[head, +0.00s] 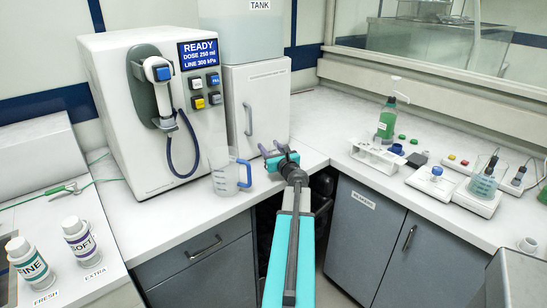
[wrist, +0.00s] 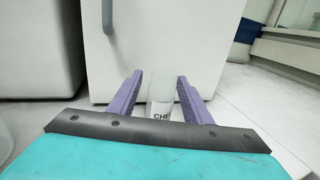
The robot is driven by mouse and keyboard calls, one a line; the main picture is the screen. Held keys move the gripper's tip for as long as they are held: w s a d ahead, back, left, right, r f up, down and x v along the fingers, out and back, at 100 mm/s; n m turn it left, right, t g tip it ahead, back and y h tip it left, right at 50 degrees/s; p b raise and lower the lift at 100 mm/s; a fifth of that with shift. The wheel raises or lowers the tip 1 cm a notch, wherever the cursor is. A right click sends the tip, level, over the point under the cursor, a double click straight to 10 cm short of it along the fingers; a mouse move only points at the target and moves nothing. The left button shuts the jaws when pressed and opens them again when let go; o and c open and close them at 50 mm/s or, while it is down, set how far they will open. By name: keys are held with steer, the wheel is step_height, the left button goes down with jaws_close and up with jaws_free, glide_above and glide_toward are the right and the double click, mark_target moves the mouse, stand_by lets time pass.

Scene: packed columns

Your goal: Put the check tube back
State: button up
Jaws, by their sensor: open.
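My gripper (head: 269,157) is open over the counter, in front of the white cabinet under the tank. In the wrist view its two purple fingers (wrist: 155,98) stand apart. A pale upright piece (wrist: 160,88) shows between them, with black letters "CHE" at its lower end, partly cut off by my gripper. I cannot tell whether this piece is the check tube or its holder, nor whether a finger touches it. In the head view my gripper hides this spot, and I cannot make out the check tube elsewhere.
A clear jug with a blue handle (head: 226,178) stands just left of my gripper. The dispensing machine (head: 120,110) and white cabinet (head: 262,100) are behind. The right counter holds a white rack (head: 378,154), a green bottle (head: 387,122) and a beaker (head: 486,180). FINE (head: 32,262) and SOFT (head: 80,240) bottles stand left.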

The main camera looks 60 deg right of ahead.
jaws_close()
steer(key=shift+r, duration=0.1)
stand_by(0.3)
